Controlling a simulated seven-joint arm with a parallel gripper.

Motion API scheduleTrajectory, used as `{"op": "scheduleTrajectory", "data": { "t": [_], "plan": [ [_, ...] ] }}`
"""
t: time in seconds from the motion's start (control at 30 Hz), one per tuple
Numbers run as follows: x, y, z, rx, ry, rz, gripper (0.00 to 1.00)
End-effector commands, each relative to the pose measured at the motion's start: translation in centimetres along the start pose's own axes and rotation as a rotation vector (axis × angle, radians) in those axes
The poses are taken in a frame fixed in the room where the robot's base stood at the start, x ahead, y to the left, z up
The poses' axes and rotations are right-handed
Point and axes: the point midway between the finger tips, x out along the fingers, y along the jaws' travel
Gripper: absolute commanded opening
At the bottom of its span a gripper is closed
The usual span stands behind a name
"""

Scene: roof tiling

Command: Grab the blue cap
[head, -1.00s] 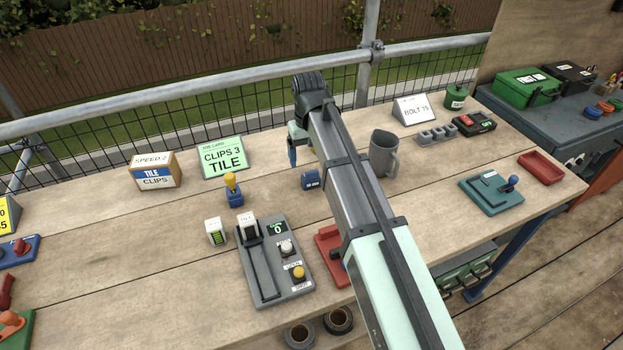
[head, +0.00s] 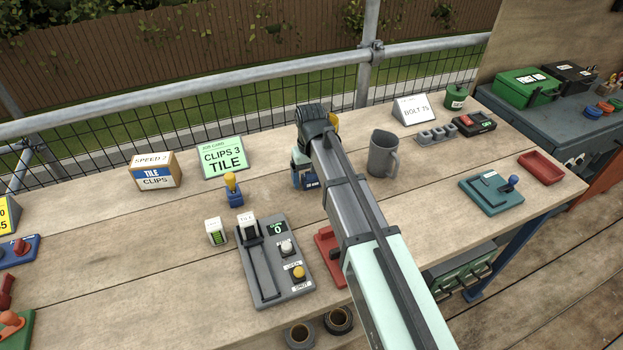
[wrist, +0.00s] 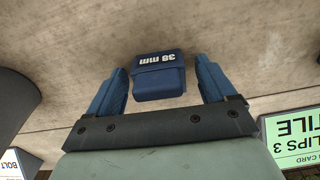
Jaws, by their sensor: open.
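The blue cap (wrist: 158,88), a small blue block with "38 mm" in white on its edge, sits on the wooden bench. In the wrist view it lies between the two blue fingers of my gripper (wrist: 161,70), with a gap showing on each side. My gripper is open and the fingers do not visibly touch the cap. In the head view the cap (head: 312,184) is partly hidden by the end of my arm, left of the grey mug.
The grey mug (head: 383,153) stands close to the right of my arm. A yellow-topped blue stamp (head: 233,190) and a grey switch box (head: 275,262) stand to the left. A green card (head: 223,157) is behind. A red base (head: 328,245) lies nearer, partly under my arm.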

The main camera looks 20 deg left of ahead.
Motion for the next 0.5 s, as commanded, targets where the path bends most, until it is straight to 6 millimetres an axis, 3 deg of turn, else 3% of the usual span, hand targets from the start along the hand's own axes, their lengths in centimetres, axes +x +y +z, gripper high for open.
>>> {"op": "scheduleTrajectory", "data": {
  "t": [0.17,0.5],
  "plan": [
    [-0.03,0.00,-0.01,0.000,0.000,0.000,0.83],
    [-0.06,0.00,-0.01,0.000,0.000,0.000,0.51]
  ]
}}
